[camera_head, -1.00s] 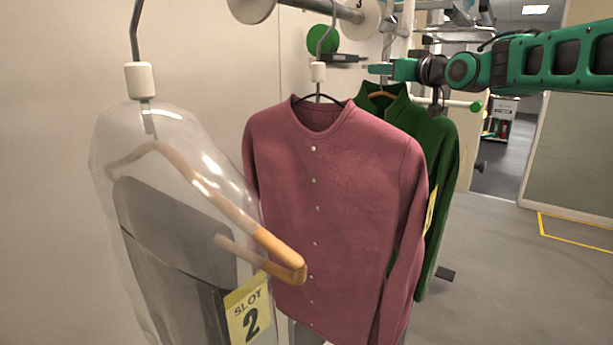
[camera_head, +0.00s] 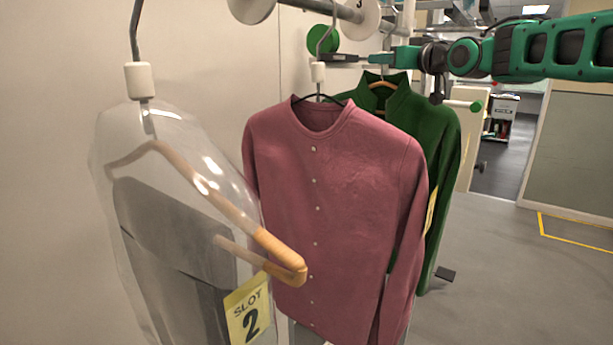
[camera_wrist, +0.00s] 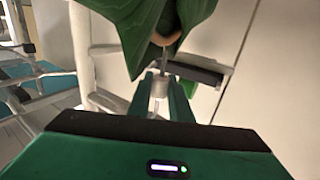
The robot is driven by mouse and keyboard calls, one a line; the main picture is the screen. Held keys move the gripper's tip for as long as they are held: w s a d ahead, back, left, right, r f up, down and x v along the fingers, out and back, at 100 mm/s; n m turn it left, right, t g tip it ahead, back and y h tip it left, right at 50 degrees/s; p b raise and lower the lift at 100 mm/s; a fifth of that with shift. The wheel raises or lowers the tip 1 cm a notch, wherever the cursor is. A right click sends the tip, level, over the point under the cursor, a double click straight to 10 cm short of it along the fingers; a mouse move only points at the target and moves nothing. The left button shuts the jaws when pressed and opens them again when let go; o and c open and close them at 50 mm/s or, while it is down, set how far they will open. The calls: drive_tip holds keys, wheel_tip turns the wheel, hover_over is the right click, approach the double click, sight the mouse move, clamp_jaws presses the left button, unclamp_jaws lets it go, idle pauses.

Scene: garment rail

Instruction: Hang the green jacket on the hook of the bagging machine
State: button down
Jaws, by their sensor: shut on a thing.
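The green jacket (camera_head: 436,140) hangs on a wooden hanger behind the pink cardigan, which hides much of its front. My gripper (camera_head: 378,58) is above its collar, at the hanger's neck. In the wrist view my gripper (camera_wrist: 161,98) is shut on the pale collar of the hanger (camera_wrist: 161,83), with the green jacket (camera_wrist: 150,25) beyond it. The upper end of this hanger's hook is hard to make out. I cannot clearly pick out the bagging machine's hook.
A pink cardigan (camera_head: 335,200) hangs in front on the rail (camera_head: 335,10). Nearer at the left is a clear-bagged garment (camera_head: 180,230) with a "SLOT 2" tag (camera_head: 248,310). White divider discs sit on the rail. Floor at the right (camera_head: 520,270) is open.

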drive_tip(key=shift+s+d+r, duration=0.1)
drive_tip(key=shift+s+d, duration=0.65)
drive_tip(key=shift+d, duration=0.25)
drive_tip(key=shift+s+d+f, duration=0.1)
drive_tip(key=shift+s+d, duration=0.6)
drive_tip(key=shift+d, duration=0.35)
drive_tip(key=shift+s+d+r, duration=0.1)
drive_tip(key=shift+s+d, duration=0.65)
drive_tip(key=shift+d, duration=0.25)
